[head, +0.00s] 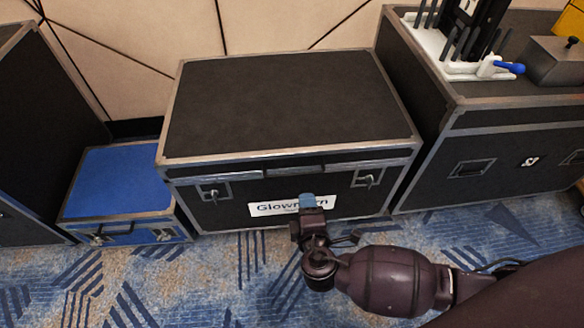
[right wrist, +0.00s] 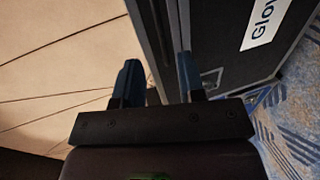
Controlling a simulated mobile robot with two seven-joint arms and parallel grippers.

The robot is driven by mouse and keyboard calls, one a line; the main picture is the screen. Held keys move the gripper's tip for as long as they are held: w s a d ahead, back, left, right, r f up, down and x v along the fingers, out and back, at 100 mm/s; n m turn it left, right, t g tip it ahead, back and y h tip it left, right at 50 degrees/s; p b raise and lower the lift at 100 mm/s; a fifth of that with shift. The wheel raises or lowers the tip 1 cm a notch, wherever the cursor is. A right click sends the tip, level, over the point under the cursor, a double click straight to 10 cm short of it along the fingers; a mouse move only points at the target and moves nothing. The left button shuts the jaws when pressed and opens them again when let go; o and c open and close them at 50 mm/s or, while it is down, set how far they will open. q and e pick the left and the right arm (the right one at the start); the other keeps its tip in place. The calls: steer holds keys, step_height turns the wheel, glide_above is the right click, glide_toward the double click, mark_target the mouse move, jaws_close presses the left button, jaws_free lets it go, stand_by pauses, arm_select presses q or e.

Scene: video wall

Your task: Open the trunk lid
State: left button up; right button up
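The trunk (head: 285,105) is a black case with silver metal edges, standing on the carpet against the wall. Its lid is closed, and the seam runs along the upper front. Two latches (head: 213,191) sit on the front, with a white label (head: 265,209) between them. My right gripper (head: 309,202) is in front of the label and hides part of it. In the right wrist view my right gripper (right wrist: 159,80) has its two dark fingers apart, with the trunk's edge (right wrist: 168,30) beyond them. I cannot tell whether they touch it. My left gripper is not in view.
A small blue-topped case (head: 118,180) stands left of the trunk, beside a tall black case (head: 40,120). A large black case (head: 500,150) stands close on the right, carrying equipment. Patterned carpet (head: 200,285) in front is clear.

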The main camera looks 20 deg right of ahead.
mark_target(299, 173)
arm_select(q)
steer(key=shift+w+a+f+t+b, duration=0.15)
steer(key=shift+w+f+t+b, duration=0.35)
steer(key=shift+b, duration=1.5)
arm_select(e)
steer(key=shift+x, duration=5.95)
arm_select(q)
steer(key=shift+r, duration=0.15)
arm_select(e)
steer(key=shift+w+a+r, duration=0.1)
steer(key=shift+a+r, duration=0.05)
steer(key=shift+r, duration=0.05)
jaws_close()
